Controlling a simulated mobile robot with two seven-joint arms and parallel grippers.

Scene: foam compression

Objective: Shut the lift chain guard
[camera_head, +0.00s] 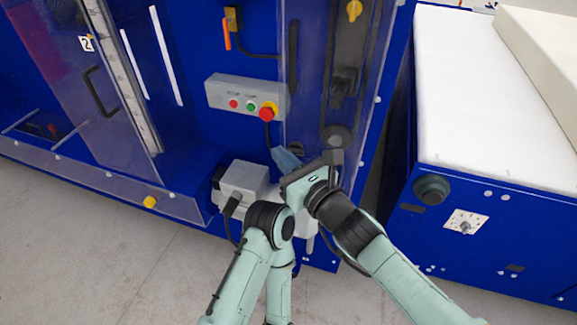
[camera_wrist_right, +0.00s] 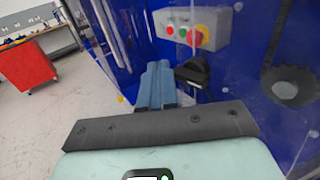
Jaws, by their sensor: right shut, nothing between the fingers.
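The lift chain guard appears to be the clear panel (camera_head: 309,75) on the right part of the blue machine, in front of dark chain wheels. I cannot tell whether it lies flush or stands ajar. In the wrist view, clear panelling (camera_wrist_right: 262,85) shows at the right, with a toothed wheel behind it. My right gripper (camera_head: 284,158) is shut and empty near the guard's lower left edge. Its blue-grey fingers (camera_wrist_right: 156,84) are together beside a black handle-like part (camera_wrist_right: 194,73); contact is unclear. My left gripper is not in view.
A grey control box (camera_head: 243,97) with buttons is above my right gripper. A grey box (camera_head: 243,180) with a cable sits to its left. A blue unit with a white top (camera_head: 480,110) stands at the right. A red cabinet (camera_wrist_right: 28,66) is farther off; open floor is in front.

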